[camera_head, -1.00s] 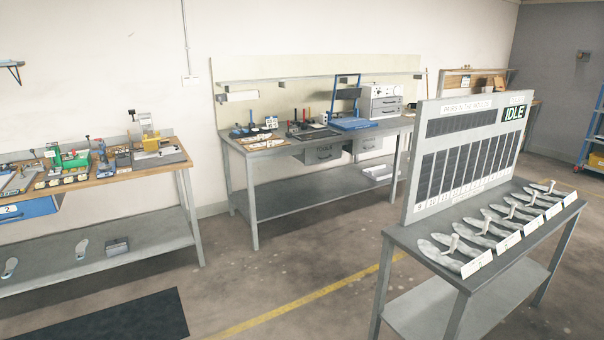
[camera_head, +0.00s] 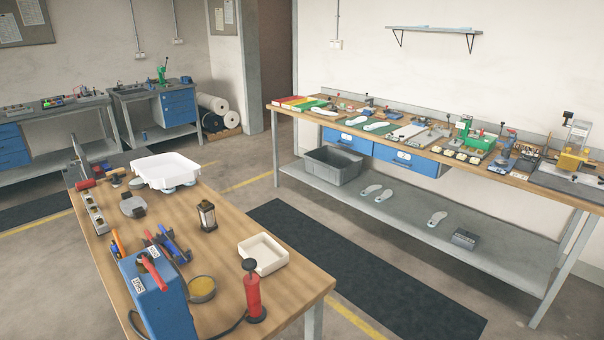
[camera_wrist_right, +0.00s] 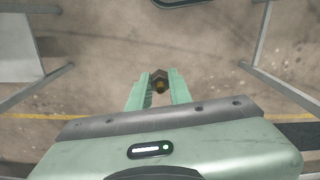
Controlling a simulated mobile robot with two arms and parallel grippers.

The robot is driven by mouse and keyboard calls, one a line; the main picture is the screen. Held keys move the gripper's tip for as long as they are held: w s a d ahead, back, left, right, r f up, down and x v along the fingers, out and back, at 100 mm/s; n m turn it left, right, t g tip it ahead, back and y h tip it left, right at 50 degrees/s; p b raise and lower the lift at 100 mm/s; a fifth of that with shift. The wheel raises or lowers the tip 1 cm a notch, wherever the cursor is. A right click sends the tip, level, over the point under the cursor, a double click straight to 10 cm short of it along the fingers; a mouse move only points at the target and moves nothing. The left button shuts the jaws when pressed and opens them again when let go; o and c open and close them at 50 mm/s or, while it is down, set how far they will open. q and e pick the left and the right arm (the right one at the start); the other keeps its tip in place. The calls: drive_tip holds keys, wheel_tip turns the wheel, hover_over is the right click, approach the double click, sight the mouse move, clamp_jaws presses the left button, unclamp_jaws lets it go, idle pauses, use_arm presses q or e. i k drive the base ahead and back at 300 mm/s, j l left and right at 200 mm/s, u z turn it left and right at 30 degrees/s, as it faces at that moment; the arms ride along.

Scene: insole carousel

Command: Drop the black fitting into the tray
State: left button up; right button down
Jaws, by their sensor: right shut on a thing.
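My right gripper (camera_wrist_right: 160,90) shows in the right wrist view, its two pale green fingers shut on a small dark fitting (camera_wrist_right: 160,77). In the head view, a small cream tray (camera_head: 245,252) sits near the right edge of a wooden-topped table and looks empty. A larger white tray (camera_head: 166,178) stands at the far end of the same table. Neither gripper shows in the head view.
The table also bears a blue case (camera_head: 155,295), a red pump-like tool (camera_head: 253,297), a lantern-like item (camera_head: 207,216) and a yellow round dish (camera_head: 202,289). A long workbench (camera_head: 480,170) stands behind, past a dark floor mat (camera_head: 350,265).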

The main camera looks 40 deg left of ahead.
sight(266, 259)
drive_tip(key=i+l+u, duration=0.1)
drive_tip(key=u, duration=0.3)
drive_tip(key=i+l+u, duration=0.15)
drive_tip(key=u, duration=0.3)
drive_tip(key=i+l+u, duration=0.25)
drive_tip(key=u, duration=0.15)
drive_tip(key=i+l+u, duration=0.15)
drive_tip(key=u, duration=0.25)
drive_tip(key=l+u, duration=0.4)
drive_tip(key=i+l+u, duration=0.55)
drive_tip(key=l+u, duration=0.2)
drive_tip(key=i+l+u, duration=0.15)
drive_tip(key=l+u, duration=0.25)
drive_tip(key=i, duration=0.1)
